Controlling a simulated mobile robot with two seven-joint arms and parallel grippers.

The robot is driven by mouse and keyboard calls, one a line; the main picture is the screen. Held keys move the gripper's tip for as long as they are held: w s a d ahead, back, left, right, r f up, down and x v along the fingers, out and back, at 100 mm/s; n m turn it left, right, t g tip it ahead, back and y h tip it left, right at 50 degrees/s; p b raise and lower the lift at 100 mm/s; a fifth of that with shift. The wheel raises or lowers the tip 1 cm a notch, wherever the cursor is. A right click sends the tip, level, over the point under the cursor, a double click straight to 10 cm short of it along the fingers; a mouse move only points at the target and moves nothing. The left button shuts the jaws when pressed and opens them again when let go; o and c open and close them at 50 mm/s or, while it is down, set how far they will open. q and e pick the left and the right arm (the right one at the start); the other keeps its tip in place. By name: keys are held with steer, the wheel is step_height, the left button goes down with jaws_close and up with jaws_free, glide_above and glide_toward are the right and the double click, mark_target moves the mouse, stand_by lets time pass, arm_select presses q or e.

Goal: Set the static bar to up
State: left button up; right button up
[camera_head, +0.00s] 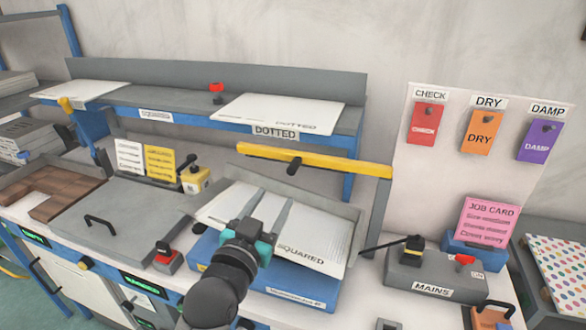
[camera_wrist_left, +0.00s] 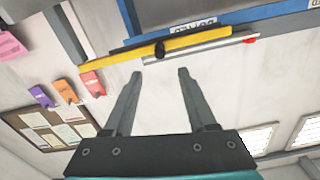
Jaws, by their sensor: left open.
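My left gripper (camera_head: 274,196) is open and empty, over the stack marked SQUARED and below the bar in the head view. Its fingers (camera_wrist_left: 161,74) point towards the knob, apart from it. My right gripper is in neither view.
White sheets marked SQUARED (camera_head: 312,246) lie under my left gripper. A shelf (camera_head: 185,98) runs behind the bar, with a DOTTED sheet (camera_head: 280,113) on it. A MAINS box (camera_head: 433,276) with a black lever stands to the right.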

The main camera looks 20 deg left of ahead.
mark_target(290, 173)
arm_select(q)
steer(key=w, duration=1.3)
steer(key=shift+d+b, duration=0.2)
steer(key=shift+b, duration=0.15)
jaws_close()
stand_by(0.9)
